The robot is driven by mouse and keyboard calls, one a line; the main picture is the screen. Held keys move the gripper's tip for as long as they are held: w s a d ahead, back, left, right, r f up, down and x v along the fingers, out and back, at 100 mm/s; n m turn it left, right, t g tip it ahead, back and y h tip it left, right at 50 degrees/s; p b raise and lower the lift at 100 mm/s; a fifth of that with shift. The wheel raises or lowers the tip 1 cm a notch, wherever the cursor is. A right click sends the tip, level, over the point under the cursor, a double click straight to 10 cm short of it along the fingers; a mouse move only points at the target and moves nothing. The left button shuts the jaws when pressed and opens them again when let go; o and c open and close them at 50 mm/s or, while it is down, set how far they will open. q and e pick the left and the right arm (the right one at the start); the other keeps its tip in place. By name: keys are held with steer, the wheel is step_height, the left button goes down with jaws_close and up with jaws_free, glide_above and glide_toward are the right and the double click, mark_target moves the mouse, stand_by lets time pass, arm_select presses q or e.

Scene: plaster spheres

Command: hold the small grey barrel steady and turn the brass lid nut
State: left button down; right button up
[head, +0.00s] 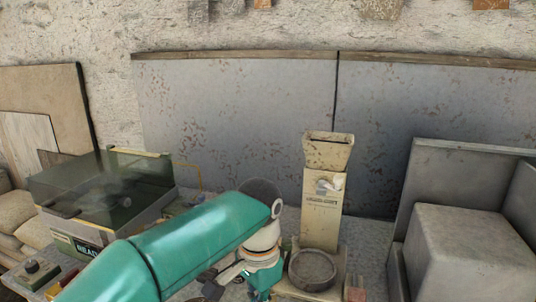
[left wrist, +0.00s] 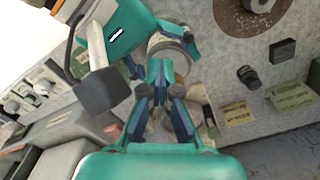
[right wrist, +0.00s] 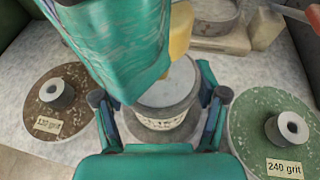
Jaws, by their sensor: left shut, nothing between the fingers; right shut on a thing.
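The small grey barrel (right wrist: 160,112) stands upright between the fingers of my right gripper (right wrist: 162,105), which is shut on it. It has a pale round top and a label round its side. In the left wrist view the barrel (left wrist: 168,46) shows partly, with the right gripper's teal fingers beside it. My left gripper (left wrist: 160,72) is shut and empty close to the barrel, and its teal body covers the far left of the barrel in the right wrist view. I cannot make out the brass lid nut clearly. In the head view the teal arm hides the barrel.
A round dish (head: 312,270) stands before a cream machine (head: 322,205). Grinding discs lie either side of the barrel: a brown one (right wrist: 75,85) and a green "240 grit" one (right wrist: 250,125). A green-sided box (head: 110,195) stands left; a grey block (head: 470,250) stands right.

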arm_select(q)
steer(key=shift+w+a, duration=0.25)
steer(key=shift+w, duration=0.05)
arm_select(e)
steer(key=shift+a, duration=0.1)
arm_select(q)
steer(key=shift+w+a, duration=0.35)
steer(key=shift+a, duration=0.05)
steer(key=shift+w+a, duration=0.1)
steer(key=shift+w, duration=0.1)
steer(key=shift+w+a, duration=0.1)
steer(key=shift+w, duration=0.2)
steer(key=shift+a, duration=0.15)
arm_select(e)
steer(key=shift+f, duration=0.1)
arm_select(q)
step_height(320, 180, up, 6)
steer(key=shift+s+a, duration=0.2)
steer(key=shift+a, duration=0.05)
stand_by(0.7)
